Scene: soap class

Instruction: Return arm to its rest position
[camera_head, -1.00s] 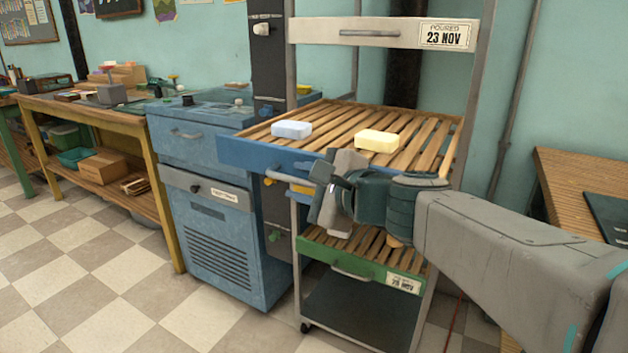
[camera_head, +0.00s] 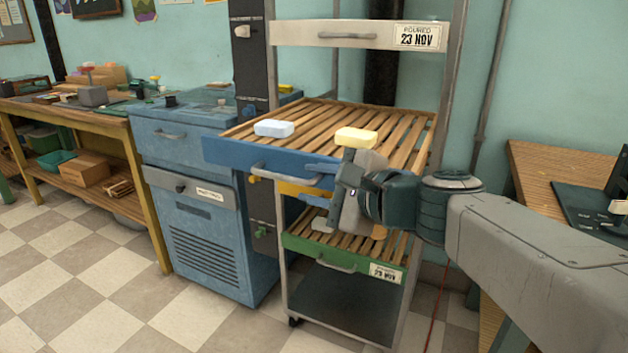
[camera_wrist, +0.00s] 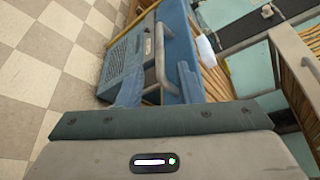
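My gripper (camera_head: 315,183) is in front of the wheeled rack, near the front edge of its blue drawer tray (camera_head: 240,156). My arm reaches in from the right, bent at the wrist. A pale blue soap bar (camera_head: 274,128) and a yellow soap bar (camera_head: 355,138) lie on the slats of the blue tray, behind the gripper and apart from it. The gripper hides part of the tray's right front.
Below is a green-fronted slatted tray (camera_head: 300,246); a white-fronted drawer (camera_head: 350,35) is above. A blue cabinet (camera_head: 210,240) stands left of the rack, and a wooden workbench (camera_head: 85,118) further left. A wooden table (camera_head: 540,165) is at right. The checkered floor at front left is clear.

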